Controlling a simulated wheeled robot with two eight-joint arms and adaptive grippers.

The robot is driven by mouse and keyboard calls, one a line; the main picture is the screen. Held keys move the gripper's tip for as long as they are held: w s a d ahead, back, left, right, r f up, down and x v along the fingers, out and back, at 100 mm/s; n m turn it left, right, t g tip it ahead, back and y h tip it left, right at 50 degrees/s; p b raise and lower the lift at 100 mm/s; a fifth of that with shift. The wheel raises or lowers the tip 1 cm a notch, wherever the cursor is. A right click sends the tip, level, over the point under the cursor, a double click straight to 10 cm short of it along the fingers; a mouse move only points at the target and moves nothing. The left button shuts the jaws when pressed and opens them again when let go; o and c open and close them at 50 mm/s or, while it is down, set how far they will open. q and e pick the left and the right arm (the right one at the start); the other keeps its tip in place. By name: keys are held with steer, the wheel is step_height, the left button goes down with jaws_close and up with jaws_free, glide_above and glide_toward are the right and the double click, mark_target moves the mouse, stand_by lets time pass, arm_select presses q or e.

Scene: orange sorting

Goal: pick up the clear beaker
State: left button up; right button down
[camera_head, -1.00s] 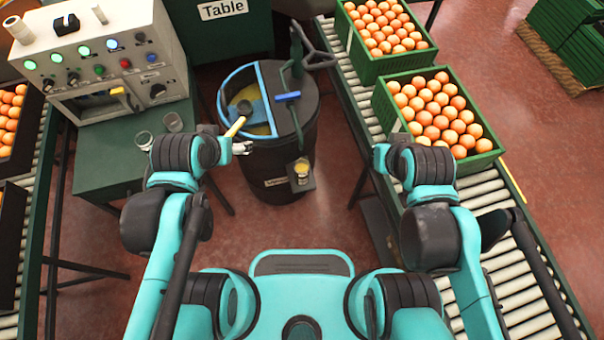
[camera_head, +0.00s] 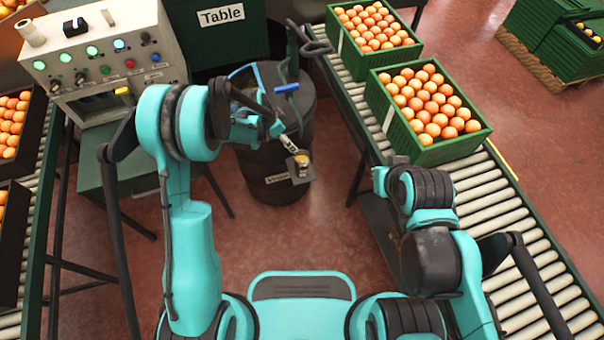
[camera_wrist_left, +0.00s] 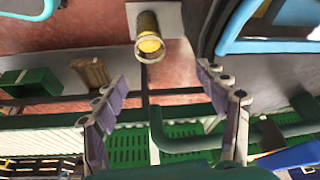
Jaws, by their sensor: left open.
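A clear beaker (camera_head: 302,161) with yellow contents stands on a small grey ledge (camera_head: 301,178) on the side of the dark barrel (camera_head: 262,160). It also shows in the left wrist view (camera_wrist_left: 150,38), top centre, with its round rim towards the camera. My left gripper (camera_head: 289,143) is just to the upper left of the beaker in the head view. In the left wrist view my left gripper (camera_wrist_left: 160,84) is open and empty, with its fingers apart and the beaker beyond them, between their lines. My right arm is bent over the conveyor; its fingers cannot be seen.
A control machine (camera_head: 112,55) stands on a green table at left, partly behind my left arm. Green crates of oranges (camera_head: 436,151) stand on the right roller conveyor (camera_head: 505,220). Red floor is clear in front of the barrel.

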arm_select(q)
steer(key=m, duration=0.2)
glide_toward(301, 162)
steer(key=w+f, duration=0.3)
steer(key=shift+g+h, duration=0.3)
steer(key=shift+g, duration=0.2)
steer(key=b+x, duration=0.1)
steer(key=x, duration=0.2)
steer(key=b+x, duration=0.1)
steer(key=x, duration=0.3)
steer(key=a+b+x, duration=0.1)
steer(key=b+x, duration=0.1)
steer(key=x, duration=0.2)
steer(key=shift+w+f, duration=0.15)
steer(key=shift+w, duration=0.05)
steer(key=shift+w+d+f, duration=0.1)
steer(key=shift+d+f, duration=0.1)
steer(key=shift+f, duration=0.15)
steer(key=shift+r, duration=0.1)
steer(key=shift+c, duration=1)
steer(key=c, duration=1.4)
arm_select(e)
steer(key=f, duration=0.2)
steer(key=s+f, duration=0.1)
steer(key=f, duration=0.1)
steer(key=shift+f, duration=0.1)
